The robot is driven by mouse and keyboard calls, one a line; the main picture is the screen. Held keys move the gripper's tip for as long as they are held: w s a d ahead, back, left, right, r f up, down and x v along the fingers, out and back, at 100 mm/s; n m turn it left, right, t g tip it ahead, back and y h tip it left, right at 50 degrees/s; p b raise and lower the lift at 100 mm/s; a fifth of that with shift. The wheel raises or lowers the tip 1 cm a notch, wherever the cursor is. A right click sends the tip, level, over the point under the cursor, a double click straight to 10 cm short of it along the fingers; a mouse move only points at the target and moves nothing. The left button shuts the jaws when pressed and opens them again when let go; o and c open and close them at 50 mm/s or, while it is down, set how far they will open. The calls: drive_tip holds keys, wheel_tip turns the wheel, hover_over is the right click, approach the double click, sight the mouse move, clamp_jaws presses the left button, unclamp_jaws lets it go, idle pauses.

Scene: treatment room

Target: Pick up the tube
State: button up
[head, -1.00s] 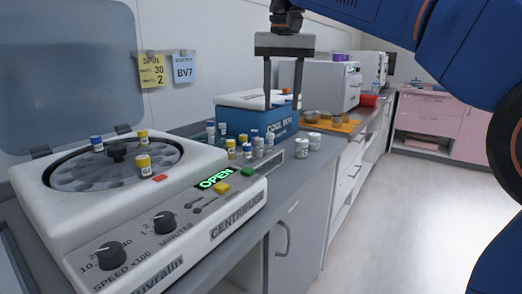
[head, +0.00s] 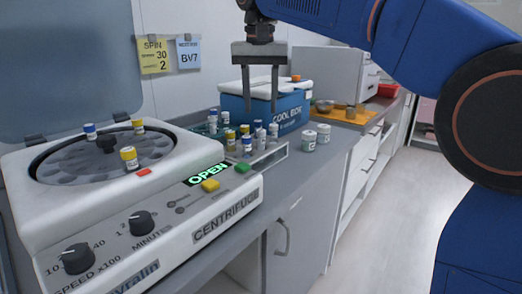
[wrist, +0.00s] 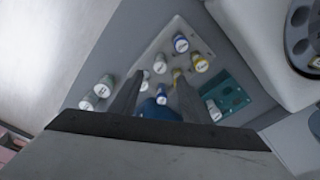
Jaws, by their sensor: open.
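Several capped tubes stand in a rack (head: 268,157) on the counter, right of the centrifuge. I cannot tell which one is the task's tube. My gripper (head: 259,108) points down, open and empty, above the far part of the group. Caps between the fingers are partly hidden.
The open centrifuge (head: 100,195) holds several capped tubes and its display reads OPEN. A blue cool box (head: 285,108) stands behind the tubes. Two white-lidded jars (head: 316,138) stand right of the rack. An orange tray (head: 345,117) lies farther back. The floor at right is clear.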

sight(261, 130)
drive_tip(key=shift+w+f, duration=0.15)
drive_tip(key=shift+f, duration=1.35)
drive_tip(key=shift+w+f, duration=0.15)
drive_tip(key=shift+f, duration=1.3)
drive_tip(key=shift+w+f, duration=0.15)
drive_tip(key=shift+f, duration=1.35)
clamp_jaws()
